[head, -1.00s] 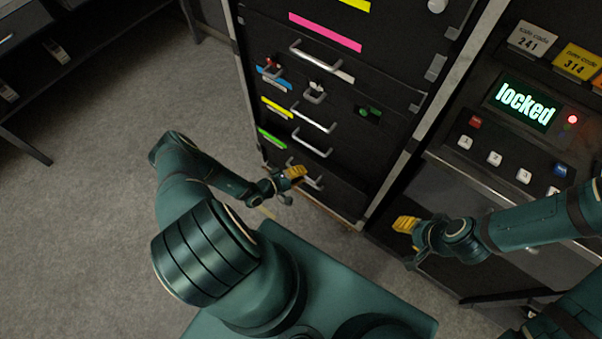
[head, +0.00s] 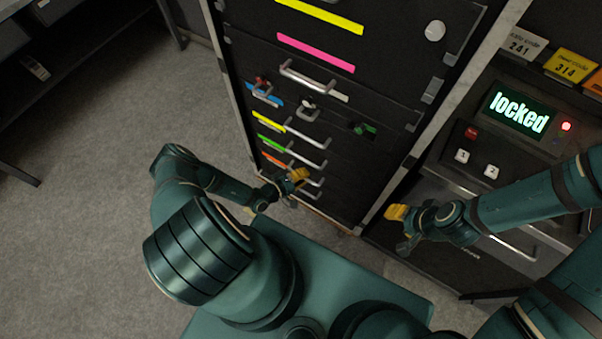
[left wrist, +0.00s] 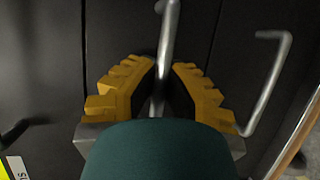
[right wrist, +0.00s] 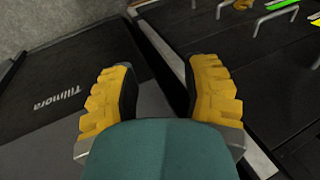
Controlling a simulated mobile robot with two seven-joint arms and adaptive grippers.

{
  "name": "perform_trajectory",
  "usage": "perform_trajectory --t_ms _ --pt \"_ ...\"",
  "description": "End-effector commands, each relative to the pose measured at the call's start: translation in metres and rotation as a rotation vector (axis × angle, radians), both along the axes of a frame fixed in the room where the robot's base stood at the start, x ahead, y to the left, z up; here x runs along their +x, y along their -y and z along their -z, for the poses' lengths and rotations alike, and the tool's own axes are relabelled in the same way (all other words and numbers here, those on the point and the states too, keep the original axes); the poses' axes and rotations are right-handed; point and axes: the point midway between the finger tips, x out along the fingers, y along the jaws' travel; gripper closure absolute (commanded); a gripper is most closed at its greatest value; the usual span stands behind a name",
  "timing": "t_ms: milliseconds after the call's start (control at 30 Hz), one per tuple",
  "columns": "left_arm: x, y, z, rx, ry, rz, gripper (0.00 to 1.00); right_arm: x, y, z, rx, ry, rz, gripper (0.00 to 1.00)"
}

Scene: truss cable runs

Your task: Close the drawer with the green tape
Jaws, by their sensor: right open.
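The green tape (head: 271,143) marks a drawer low on the black cabinet, between the yellow tape (head: 268,121) and the orange tape (head: 273,160). In the head view this drawer's front looks nearly in line with its neighbours. My left gripper (head: 297,178) is at the low drawer handles. In the left wrist view its fingers are closed in around a metal handle (left wrist: 170,20). I cannot tell for sure which drawer that handle belongs to. My right gripper (head: 398,215) is open and empty, apart from the cabinet front.
Another drawer handle (left wrist: 270,85) is close beside the left fingers. A pink-taped drawer (head: 315,53) and small knobs are higher up. On the right, a panel display (head: 518,110) reads "locked" beside a red light. The floor (head: 90,220) at left is clear.

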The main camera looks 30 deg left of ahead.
Motion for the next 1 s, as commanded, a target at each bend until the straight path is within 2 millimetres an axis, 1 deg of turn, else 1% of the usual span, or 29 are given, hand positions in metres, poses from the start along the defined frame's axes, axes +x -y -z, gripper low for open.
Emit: perform_trajectory --t_ms 200,267,300,333,800,1000 --pt "0.0009 -0.0009 -0.001 0.0 0.003 -0.002 1.0 -0.0001 0.0002 0.0002 0.0 0.0 0.001 0.53" --pt "0.0009 -0.0008 -0.0011 -0.001 0.004 -0.002 0.79 -0.0001 0.0003 0.0001 0.0 0.0 0.001 0.53" --pt "0.0009 -0.0008 -0.0011 -0.001 0.004 -0.002 0.65 0.0 0.0003 0.0001 0.0 0.0 0.001 0.53" --pt "0.0008 -0.0007 -0.001 -0.001 0.004 -0.002 0.59 0.0 0.0003 0.0001 0.0 0.0 0.001 0.53" --pt "0.0004 -0.001 -0.0005 -0.001 0.002 -0.001 0.59 0.0002 0.0001 0.0003 0.0 0.0 0.0 0.53" --pt "0.0004 -0.0078 0.0007 0.0 0.002 -0.001 0.59 0.0002 0.0002 0.0042 0.0 0.0 0.0 0.53"
